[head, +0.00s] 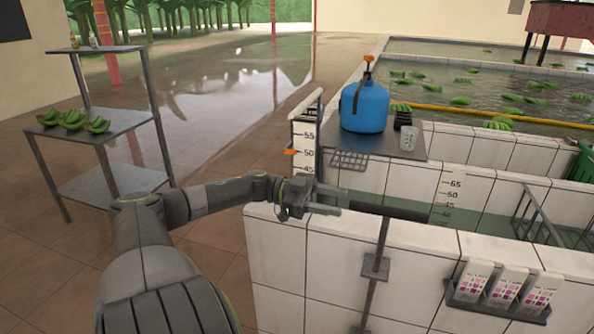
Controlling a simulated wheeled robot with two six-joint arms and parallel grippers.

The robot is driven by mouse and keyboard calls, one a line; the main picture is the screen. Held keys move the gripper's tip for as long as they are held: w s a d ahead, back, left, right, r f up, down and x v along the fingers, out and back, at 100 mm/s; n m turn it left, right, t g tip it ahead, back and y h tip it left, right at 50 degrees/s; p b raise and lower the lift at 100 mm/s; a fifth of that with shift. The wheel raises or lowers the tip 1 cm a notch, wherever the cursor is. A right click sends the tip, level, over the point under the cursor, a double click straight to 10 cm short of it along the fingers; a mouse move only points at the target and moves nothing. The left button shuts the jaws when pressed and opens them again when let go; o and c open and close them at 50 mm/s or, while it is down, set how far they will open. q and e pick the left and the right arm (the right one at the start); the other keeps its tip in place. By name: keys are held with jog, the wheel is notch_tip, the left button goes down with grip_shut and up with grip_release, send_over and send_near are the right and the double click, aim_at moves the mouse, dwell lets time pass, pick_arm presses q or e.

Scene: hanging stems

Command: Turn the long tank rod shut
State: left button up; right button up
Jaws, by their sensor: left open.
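A long thin grey rod (383,238) runs down the outside of the white tiled tank wall, through a bracket (375,266). A dark bar (400,211) lies roughly level at the rod's top, above the wall's rim; I cannot tell for sure whether it is joined to the rod. My left gripper (340,202) is open and empty, its fingers pointing right, above the wall's rim. It is left of the rod, close to the dark bar's left end; whether they touch is unclear. My right gripper is out of view.
A blue jug (365,107) stands on a grey shelf (372,145) behind the gripper. White depth scales (304,150) mark the tank. A rack of printed packets (506,288) hangs on the front wall. A metal shelf with bananas (85,122) stands left; open floor (215,150) lies between.

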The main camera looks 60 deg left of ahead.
pick_arm(q)
jog(key=v, duration=1)
jog(key=shift+b, duration=0.45)
